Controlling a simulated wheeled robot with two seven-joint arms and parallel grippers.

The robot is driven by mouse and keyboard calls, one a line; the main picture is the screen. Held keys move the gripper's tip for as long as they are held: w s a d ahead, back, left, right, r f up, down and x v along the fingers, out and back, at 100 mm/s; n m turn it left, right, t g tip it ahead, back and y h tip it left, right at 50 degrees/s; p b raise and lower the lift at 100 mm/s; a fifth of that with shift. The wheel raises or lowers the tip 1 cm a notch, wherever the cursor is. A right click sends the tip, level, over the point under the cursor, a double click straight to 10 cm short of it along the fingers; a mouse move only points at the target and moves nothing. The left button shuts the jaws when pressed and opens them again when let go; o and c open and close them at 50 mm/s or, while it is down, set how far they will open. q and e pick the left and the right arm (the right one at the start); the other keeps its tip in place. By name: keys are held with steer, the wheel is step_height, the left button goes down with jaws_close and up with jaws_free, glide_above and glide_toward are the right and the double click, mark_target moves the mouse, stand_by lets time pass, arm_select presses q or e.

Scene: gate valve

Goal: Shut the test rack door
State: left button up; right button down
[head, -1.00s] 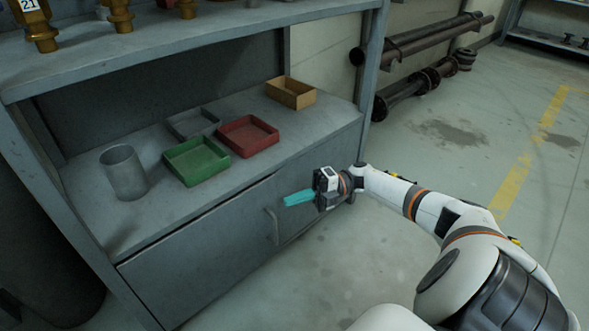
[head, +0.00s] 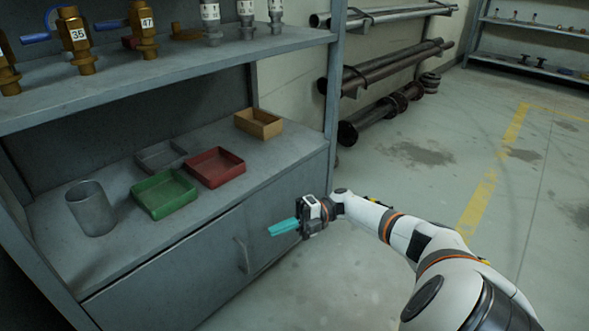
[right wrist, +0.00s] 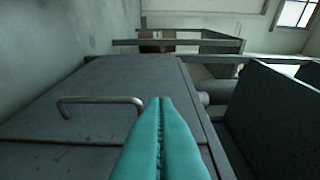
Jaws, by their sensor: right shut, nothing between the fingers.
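The test rack is a grey metal shelf unit with a grey door (head: 205,268) in its lower front. The door has a grey bar handle (head: 241,254). The door looks about flush with the rack front; I cannot tell whether a small gap remains. In the right wrist view the door (right wrist: 130,80) fills the middle, with its handle (right wrist: 100,100) to the left of the fingers. My right gripper (head: 270,231) has teal fingers, is shut and empty, and is in front of the door, right of the handle. Its fingers also show in the right wrist view (right wrist: 160,100). My left gripper is not in view.
On the rack's shelf stand a grey cup (head: 91,210), a green tray (head: 164,195), a red tray (head: 215,168), a grey tray (head: 160,157) and a tan box (head: 258,124). Brass valves (head: 75,50) stand above. Pipes (head: 385,75) lie along the wall. The floor at right is clear.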

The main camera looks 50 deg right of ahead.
steer(key=w+d+b, duration=0.2)
steer(key=d+b, duration=0.1)
steer(key=d, duration=0.4)
steer(key=shift+w, duration=0.2)
